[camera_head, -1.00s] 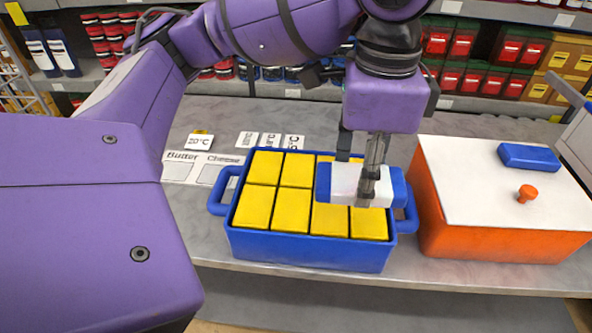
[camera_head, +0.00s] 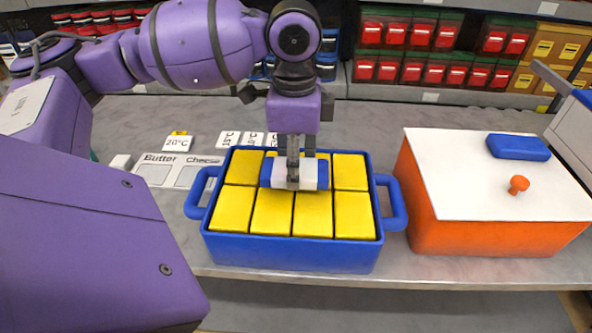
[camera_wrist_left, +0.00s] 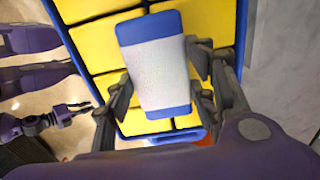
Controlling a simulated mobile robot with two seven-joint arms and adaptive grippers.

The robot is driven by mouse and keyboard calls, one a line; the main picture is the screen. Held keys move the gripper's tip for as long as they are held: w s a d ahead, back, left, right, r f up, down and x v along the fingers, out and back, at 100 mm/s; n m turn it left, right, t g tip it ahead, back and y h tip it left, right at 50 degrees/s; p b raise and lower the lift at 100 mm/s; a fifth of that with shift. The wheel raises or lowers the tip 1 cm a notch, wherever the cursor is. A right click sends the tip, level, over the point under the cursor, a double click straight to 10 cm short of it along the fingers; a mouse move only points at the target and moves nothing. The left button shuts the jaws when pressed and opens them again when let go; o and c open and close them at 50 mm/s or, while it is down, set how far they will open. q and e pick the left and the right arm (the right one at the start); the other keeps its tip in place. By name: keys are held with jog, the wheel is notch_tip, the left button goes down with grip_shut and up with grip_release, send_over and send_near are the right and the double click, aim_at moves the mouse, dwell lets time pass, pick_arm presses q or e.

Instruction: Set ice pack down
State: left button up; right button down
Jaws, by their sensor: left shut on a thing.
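The ice pack (camera_head: 309,174) is white in the middle with blue ends. My left gripper (camera_head: 293,172) is shut on its middle from above. The ice pack is over the back middle of a blue crate (camera_head: 290,254) filled with yellow blocks (camera_head: 272,211). Whether it touches the blocks cannot be told. In the left wrist view the ice pack (camera_wrist_left: 160,70) lies between the two fingers (camera_wrist_left: 160,92), above the yellow blocks.
An orange box (camera_head: 480,238) with a white lid (camera_head: 460,180) stands right of the crate. On the lid are a blue block (camera_head: 518,147) and an orange knob (camera_head: 518,184). Temperature cards (camera_head: 178,142) and Butter and Cheese labels (camera_head: 160,170) lie behind left. Stocked shelves are behind.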

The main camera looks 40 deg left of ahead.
pick_arm(q)
notch_tip(320, 180, down, 2)
jog(key=shift+f, duration=0.1)
jog(key=shift+f, duration=0.1)
jog(key=o, duration=1.4)
